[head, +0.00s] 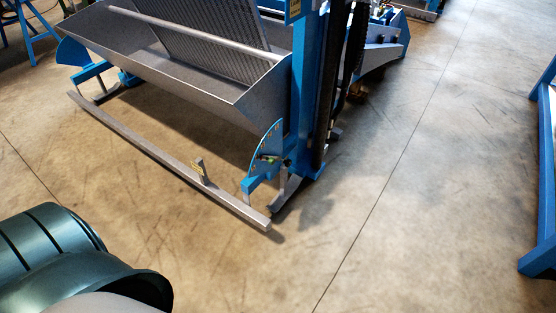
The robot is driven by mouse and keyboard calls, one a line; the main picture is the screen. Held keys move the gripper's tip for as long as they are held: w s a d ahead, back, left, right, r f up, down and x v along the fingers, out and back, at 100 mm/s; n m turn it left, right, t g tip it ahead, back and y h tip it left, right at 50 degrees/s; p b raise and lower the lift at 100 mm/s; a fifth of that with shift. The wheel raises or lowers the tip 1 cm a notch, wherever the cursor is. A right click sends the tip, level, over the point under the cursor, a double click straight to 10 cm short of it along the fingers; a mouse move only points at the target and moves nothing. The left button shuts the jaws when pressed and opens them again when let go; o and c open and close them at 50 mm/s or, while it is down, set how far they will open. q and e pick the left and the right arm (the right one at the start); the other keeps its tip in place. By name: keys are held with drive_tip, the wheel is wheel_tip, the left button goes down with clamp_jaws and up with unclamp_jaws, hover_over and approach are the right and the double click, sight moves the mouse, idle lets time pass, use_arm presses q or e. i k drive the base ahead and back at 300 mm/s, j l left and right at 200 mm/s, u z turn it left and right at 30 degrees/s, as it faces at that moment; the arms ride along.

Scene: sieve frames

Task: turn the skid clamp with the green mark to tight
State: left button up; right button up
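A grey metal skid (150,150) runs along the floor at the front of a blue and grey sieve machine. At its right end stands a blue quadrant plate (261,150) with yellow marks along its curved edge. A small clamp (270,158) sits on this plate, with a small green spot and a reddish spot beside it. It is too small to tell whether it is tight or loose. Another blue quadrant plate (73,52) stands at the far left end of the skid; no clamp mark is readable there. Neither of my grippers is in view.
A grey trough (180,85) with a perforated screen (215,40) overhangs the skid. A blue post (305,90) rises just right of the near plate. A blue frame (540,170) stands at the right edge. The concrete floor (400,200) between them is clear.

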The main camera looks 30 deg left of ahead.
sight(287, 162)
drive_tip(key=i+u, duration=0.15)
drive_tip(key=u, duration=0.9)
drive_tip(key=i+l+u, duration=0.25)
drive_tip(key=l+u, duration=0.25)
drive_tip(key=l, duration=0.15)
drive_tip(key=i+l+u, duration=0.15)
drive_tip(key=l+u, duration=0.4)
drive_tip(key=l, duration=0.25)
drive_tip(key=i+l, duration=0.1)
drive_tip(key=l, duration=0.6)
drive_tip(key=i+l+u, duration=0.1)
drive_tip(key=l, duration=0.55)
drive_tip(key=i+l, duration=0.1)
drive_tip(key=l, duration=0.6)
drive_tip(key=i+l+u, duration=0.1)
drive_tip(key=l, duration=0.55)
